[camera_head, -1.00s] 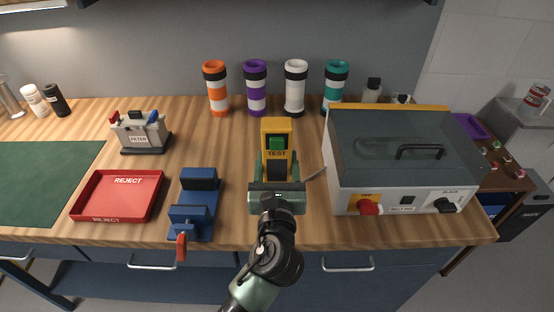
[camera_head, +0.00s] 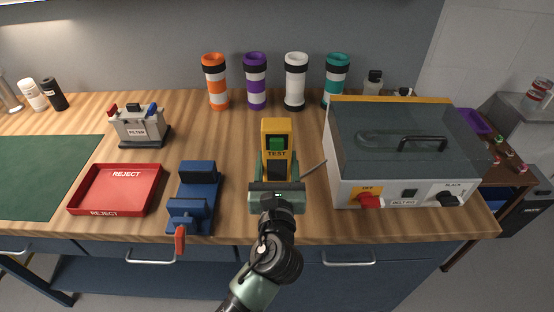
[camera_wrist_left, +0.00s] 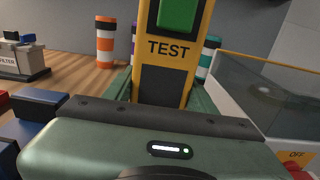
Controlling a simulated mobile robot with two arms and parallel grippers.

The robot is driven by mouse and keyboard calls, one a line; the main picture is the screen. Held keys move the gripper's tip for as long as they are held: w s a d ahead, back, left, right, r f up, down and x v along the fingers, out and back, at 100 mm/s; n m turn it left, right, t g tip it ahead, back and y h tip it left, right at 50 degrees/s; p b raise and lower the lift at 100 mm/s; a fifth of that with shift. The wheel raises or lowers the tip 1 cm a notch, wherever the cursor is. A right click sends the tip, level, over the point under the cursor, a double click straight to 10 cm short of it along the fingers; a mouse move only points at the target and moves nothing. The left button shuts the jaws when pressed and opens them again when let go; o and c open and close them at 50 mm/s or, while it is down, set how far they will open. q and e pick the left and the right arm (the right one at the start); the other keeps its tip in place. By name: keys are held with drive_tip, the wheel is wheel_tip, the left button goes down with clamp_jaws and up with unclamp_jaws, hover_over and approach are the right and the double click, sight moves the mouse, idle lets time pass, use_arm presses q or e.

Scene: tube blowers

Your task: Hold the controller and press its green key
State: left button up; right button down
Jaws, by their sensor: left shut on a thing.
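The yellow controller (camera_head: 277,130) stands upright at the middle of the workbench, with a green key (camera_head: 277,144) above the word TEST and a dark lower part. My left gripper (camera_head: 277,172) is shut on the controller's lower part, with a finger on each side. In the left wrist view the controller (camera_wrist_left: 166,71) rises between the fingers, and its green key (camera_wrist_left: 178,13) is cut by the top edge. Nothing is seen touching the key. The controller's bottom is hidden behind my gripper. My right gripper is not in view.
A grey machine with a clear lid (camera_head: 400,140) stands close on the right. A blue vise (camera_head: 194,195) and a red REJECT tray (camera_head: 117,189) are on the left, with the filter block (camera_head: 138,126) behind. Several striped tubes stand at the back, including an orange one (camera_head: 215,72).

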use_arm(q)
drive_tip(key=shift+f+b, duration=2.85)
drive_tip(key=shift+f, duration=1.7)
drive_tip(key=o, duration=1)
drive_tip(key=c, duration=1)
drive_tip(key=shift+o, duration=0.2)
idle(0.3)
